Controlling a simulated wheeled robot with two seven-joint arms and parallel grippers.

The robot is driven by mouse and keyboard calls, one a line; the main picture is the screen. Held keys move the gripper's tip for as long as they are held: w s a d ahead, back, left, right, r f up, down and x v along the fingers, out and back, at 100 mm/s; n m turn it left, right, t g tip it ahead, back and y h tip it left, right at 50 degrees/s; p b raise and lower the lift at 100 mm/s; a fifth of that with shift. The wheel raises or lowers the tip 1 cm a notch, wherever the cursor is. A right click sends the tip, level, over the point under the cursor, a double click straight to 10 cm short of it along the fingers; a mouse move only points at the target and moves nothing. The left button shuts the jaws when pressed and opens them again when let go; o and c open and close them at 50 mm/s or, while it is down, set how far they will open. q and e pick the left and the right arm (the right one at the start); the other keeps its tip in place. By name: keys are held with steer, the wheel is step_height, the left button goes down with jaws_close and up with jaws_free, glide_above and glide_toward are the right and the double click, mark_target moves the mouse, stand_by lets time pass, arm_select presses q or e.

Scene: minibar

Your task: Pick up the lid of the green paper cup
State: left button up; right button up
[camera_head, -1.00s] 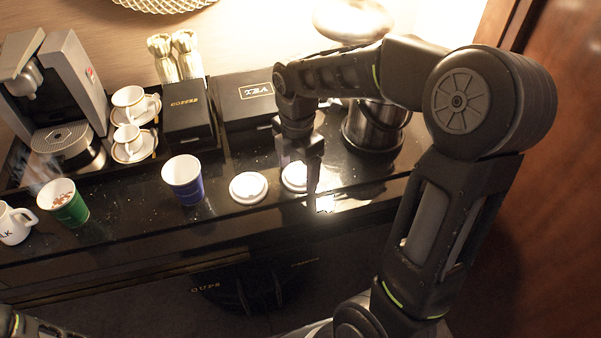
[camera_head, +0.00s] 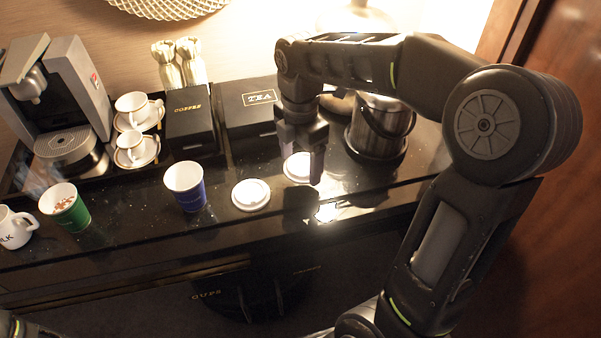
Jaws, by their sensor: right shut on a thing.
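A green paper cup (camera_head: 68,212) without a lid stands at the left of the black counter, with a brown and white drink in it. A blue paper cup (camera_head: 185,188), also open, stands near the middle. One white lid (camera_head: 251,194) lies on the counter to the right of the blue cup. A second white lid (camera_head: 292,169) is between the fingers of my right gripper (camera_head: 302,164), which is shut on it from above. The fingers partly hide this lid, and it seems slightly above the counter. My left gripper is not in view.
A milk jug (camera_head: 13,229) stands left of the green cup. A coffee machine (camera_head: 62,100), cups on saucers (camera_head: 143,150), a coffee box (camera_head: 189,125) and a tea box (camera_head: 246,108) line the back. A steel bucket (camera_head: 380,130) stands right of my gripper.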

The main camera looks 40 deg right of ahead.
mark_target(300, 166)
step_height(300, 166, up, 5)
steer(key=shift+f, duration=0.1)
steer(key=shift+f, duration=0.1)
stand_by(0.6)
